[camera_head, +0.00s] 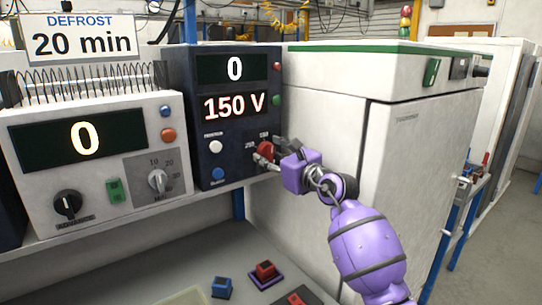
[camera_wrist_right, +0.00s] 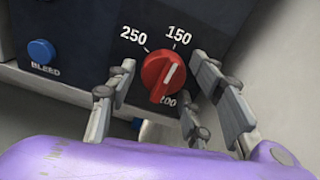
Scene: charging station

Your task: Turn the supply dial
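The supply dial is a red knob (camera_head: 265,150) low on the right of the dark blue supply unit (camera_head: 205,130). In the right wrist view the red knob (camera_wrist_right: 163,77) has a white pointer line tilted up and right, toward the 150 mark; 250 and a partly hidden third label also show. The unit's display (camera_head: 234,107) reads 150 V, with 0 above it. My right gripper (camera_head: 278,152) is at the knob, its fingers on either side. In the wrist view its fingers (camera_wrist_right: 162,68) are spread, with gaps beside the knob. My left gripper is not in view.
A blue BLEED button (camera_wrist_right: 41,51) sits left of the dial. A white unit (camera_head: 95,160) with a black knob and a grey dial stands to the left. A large white cabinet (camera_head: 410,190) stands close on the right. Red and blue blocks lie on the lower bench (camera_head: 180,265).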

